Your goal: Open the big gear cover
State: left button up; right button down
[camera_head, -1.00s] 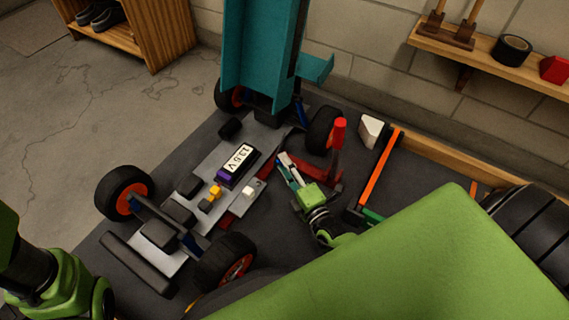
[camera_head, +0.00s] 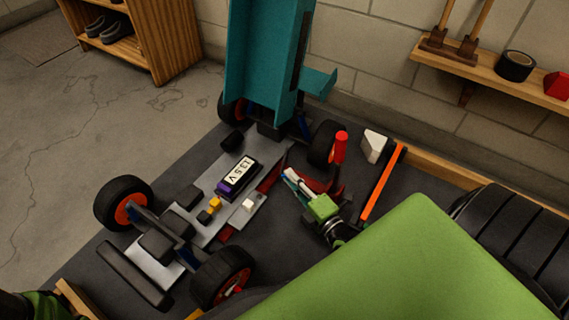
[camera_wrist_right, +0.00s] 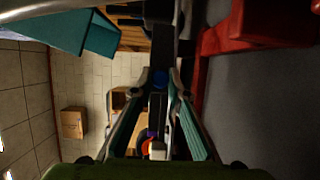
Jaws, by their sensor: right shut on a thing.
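The RC car chassis (camera_head: 215,170) lies on a dark mat with its teal body shell (camera_head: 262,55) tipped up at the rear. I cannot pick out the big gear cover for certain. My right gripper (camera_head: 289,175) is at the chassis's right side, near the red stand. My left gripper is out of view; only a bit of green left arm shows at the bottom left.
A red stand with an upright handle (camera_head: 340,147) is close beside my right gripper. An orange bar (camera_head: 382,185) and a white block (camera_head: 373,146) lie farther right. A battery with a 13.5 V label (camera_head: 238,176) sits on the chassis. A wooden shelf (camera_head: 500,68) is on the wall.

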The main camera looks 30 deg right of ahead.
jog(key=shift+f, duration=0.1)
jog(key=c, duration=2)
grip_release()
jog(key=shift+o, duration=0.2)
jog(key=s, duration=1.2)
